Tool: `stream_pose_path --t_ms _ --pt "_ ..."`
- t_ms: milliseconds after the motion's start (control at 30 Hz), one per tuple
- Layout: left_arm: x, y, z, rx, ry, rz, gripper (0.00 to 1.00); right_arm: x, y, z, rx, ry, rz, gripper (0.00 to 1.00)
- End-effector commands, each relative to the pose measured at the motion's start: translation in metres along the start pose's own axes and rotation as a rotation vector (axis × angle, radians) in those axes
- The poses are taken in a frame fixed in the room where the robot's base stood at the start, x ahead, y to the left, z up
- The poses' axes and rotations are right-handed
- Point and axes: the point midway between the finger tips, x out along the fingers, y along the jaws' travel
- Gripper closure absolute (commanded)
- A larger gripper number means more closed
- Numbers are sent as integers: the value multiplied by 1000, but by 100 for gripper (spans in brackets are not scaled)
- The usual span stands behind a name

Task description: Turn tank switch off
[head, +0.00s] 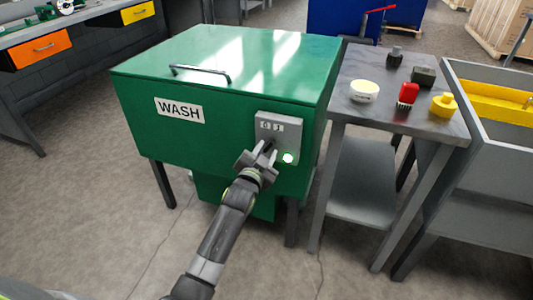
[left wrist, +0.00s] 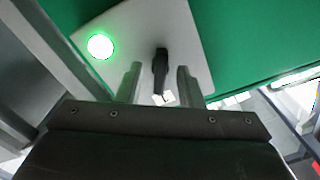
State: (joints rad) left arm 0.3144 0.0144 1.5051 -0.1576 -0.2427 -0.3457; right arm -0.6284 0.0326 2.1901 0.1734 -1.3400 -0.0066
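The green wash tank (head: 215,100) stands in the middle with its lid down and a WASH label on its front. A grey switch panel (head: 290,134) is on its front right, marked 0 and 2 as far as I can read. A green lamp (head: 288,158) glows on it, also in the left wrist view (left wrist: 100,46). My left gripper (head: 267,150) is at the panel. In the left wrist view, its two fingers stand apart on either side of the black switch knob (left wrist: 161,62), with gaps visible. The knob is mostly hidden in the head view. My right gripper is out of view.
A grey side table (head: 345,92) right of the tank holds a white tub (head: 364,91), a red item (head: 407,94), a yellow item (head: 443,105) and dark blocks. A grey sink (head: 485,165) stands at the far right. Floor in front is clear.

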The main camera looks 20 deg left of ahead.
Motion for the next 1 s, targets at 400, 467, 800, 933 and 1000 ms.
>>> stream_pose_path --t_ms 400,467,800,933,1000 --pt "10 0 0 0 0 0 66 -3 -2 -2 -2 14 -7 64" --pt "10 0 0 0 0 0 70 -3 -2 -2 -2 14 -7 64" --pt "9 0 0 -1 0 0 100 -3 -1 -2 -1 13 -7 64" --pt "9 0 0 -7 0 0 100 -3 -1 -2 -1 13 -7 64" --pt "9 0 0 -18 0 0 100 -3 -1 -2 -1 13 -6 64"
